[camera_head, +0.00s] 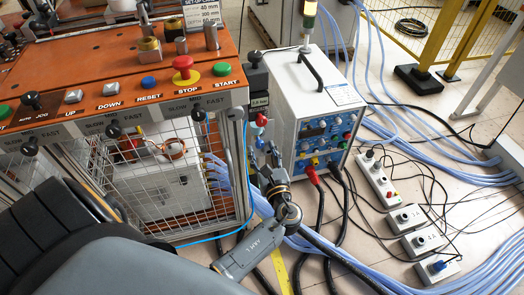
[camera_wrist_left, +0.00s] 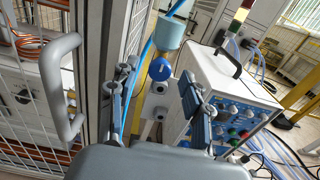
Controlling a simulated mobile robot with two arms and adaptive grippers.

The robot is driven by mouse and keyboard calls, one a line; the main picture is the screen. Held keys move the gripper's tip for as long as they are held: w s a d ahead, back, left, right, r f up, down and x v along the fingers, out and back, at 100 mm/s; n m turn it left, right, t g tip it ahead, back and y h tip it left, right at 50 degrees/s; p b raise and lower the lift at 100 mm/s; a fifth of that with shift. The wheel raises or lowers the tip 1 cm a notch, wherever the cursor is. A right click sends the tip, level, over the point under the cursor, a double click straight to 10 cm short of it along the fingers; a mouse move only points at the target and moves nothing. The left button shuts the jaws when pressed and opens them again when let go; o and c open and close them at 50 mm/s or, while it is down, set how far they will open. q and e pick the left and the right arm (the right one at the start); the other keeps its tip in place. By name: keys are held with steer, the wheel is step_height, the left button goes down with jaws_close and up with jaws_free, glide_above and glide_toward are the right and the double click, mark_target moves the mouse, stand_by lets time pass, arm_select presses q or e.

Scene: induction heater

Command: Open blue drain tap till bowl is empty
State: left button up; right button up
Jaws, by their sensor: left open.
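The blue drain tap (camera_wrist_left: 160,69) shows in the left wrist view, just under a pale blue cylindrical part (camera_wrist_left: 169,34) that looks like the bowl. I cannot see the liquid level in it. My left gripper (camera_wrist_left: 157,88) is open, with one finger on each side of the tap's line. The tap appears beyond the fingertips, and I cannot tell whether they touch it. In the head view, my left gripper (camera_head: 266,160) is below the small unit with a black knob (camera_head: 257,80) and a red part (camera_head: 262,120). The arm hides some of that area.
A white power unit (camera_head: 318,105) with knobs and cables stands close right of the gripper. An orange-topped control bench (camera_head: 120,70) with a wire-mesh guard (camera_head: 160,185) is at left. A grey handle (camera_wrist_left: 62,88) is left in the wrist view. Blue hoses and cables cover the floor.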

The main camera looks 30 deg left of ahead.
arm_select(q)
steer(key=shift+w+a, duration=0.2)
steer(key=shift+a, duration=0.05)
jaws_close()
